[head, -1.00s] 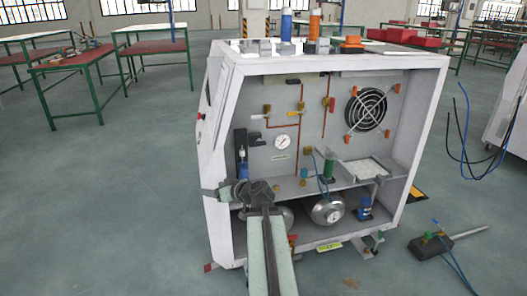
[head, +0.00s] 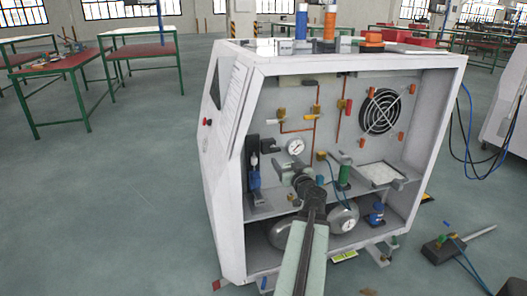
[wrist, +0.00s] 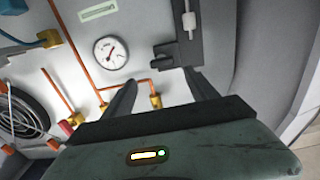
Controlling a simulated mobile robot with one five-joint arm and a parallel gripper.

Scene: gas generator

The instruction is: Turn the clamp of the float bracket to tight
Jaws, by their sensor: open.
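The float bracket seems to be the dark upright plate (head: 253,160) on the cabinet's back wall at left, with a blue-and-white float part (head: 253,172) on it. A dark block (head: 271,145), perhaps its clamp, juts from the plate's upper right. In the wrist view the plate (wrist: 188,45) and this block (wrist: 165,56) lie beyond my fingers; the clamp's setting cannot be told. My gripper (head: 300,170) is inside the cabinet, lower and right of the block. In the wrist view its two fingers (wrist: 160,80) are apart and empty, pointing toward the back wall.
A gauge (head: 295,146) and copper pipes (head: 298,131) are close to my gripper. A shelf (head: 270,206) and silver tanks (head: 343,217) are below. The cabinet's left wall (head: 226,180) bounds the space. A green post (head: 344,175) stands at right.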

